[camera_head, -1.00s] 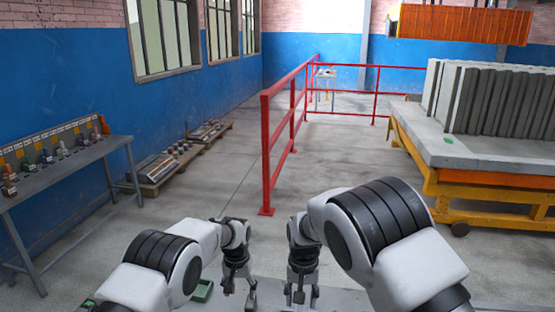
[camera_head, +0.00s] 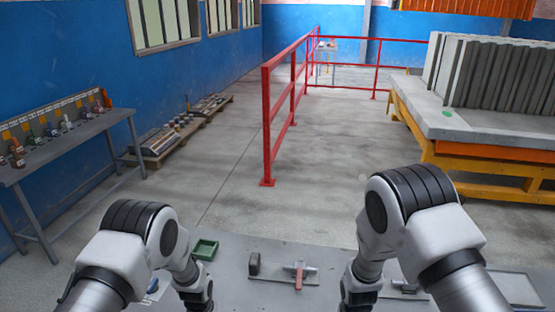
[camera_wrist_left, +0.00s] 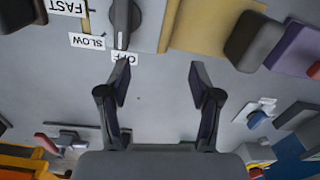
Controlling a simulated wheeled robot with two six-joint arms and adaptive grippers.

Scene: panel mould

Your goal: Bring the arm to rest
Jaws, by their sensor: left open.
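My left arm comes in at the lower left of the head view, and its wrist reaches the bottom edge, where its fingers are cut off. In the left wrist view my left gripper (camera_wrist_left: 158,85) is open, with nothing between its fingers, over a grey surface with labels. My right arm stands at the lower right of the head view. Its wrist (camera_head: 358,290) is low at the bottom edge, and the fingers are hidden below the frame.
A grey bench top (camera_head: 230,275) lies in front of me with a green tray (camera_head: 204,249), a dark block (camera_head: 254,264) and a red-handled tool (camera_head: 299,276). A shallow tray (camera_head: 518,289) is at right. A red railing (camera_head: 268,125) stands beyond; open floor lies around it.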

